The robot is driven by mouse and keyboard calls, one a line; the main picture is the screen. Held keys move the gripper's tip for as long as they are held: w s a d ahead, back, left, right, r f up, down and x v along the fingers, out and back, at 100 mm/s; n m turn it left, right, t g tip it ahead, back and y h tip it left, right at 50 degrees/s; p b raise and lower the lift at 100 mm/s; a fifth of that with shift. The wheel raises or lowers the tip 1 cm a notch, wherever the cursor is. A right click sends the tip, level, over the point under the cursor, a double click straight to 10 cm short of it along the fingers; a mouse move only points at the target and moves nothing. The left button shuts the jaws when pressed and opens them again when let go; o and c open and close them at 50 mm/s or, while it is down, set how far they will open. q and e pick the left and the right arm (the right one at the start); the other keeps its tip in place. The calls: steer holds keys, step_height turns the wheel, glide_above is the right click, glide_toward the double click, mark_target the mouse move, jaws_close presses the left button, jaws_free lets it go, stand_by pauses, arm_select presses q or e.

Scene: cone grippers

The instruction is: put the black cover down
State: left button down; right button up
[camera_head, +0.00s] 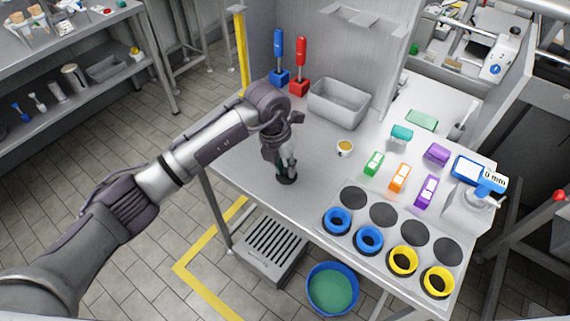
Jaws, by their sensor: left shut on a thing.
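My left gripper (287,168) points down over the left part of the steel table (325,165). It is shut on the black cover (286,179), a small dark round piece at its fingertips. The cover is at or just above the table top; I cannot tell whether it touches. The gripper partly hides it. My right gripper is not in view.
Black discs (383,214) lie in a row at the front right, with blue rings (369,239) and yellow rings (403,260) in front. A small cup (345,147), colored blocks (400,177) and a grey bin (339,101) stand farther back. Table around the gripper is clear.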

mark_target(278, 176)
arm_select(q)
steer(key=shift+f, duration=0.15)
steer(key=c, duration=1)
jaws_free()
steer(key=shift+r, duration=0.25)
steer(key=r+b, duration=0.1)
steer(key=r, duration=0.3)
steer(key=a+r+b, duration=0.1)
steer(key=r, duration=0.2)
steer(key=a+r+b, duration=0.1)
steer(key=r, duration=0.3)
steer(key=shift+s+r, duration=0.25)
steer(key=shift+r, duration=0.1)
steer(key=shift+d, duration=0.1)
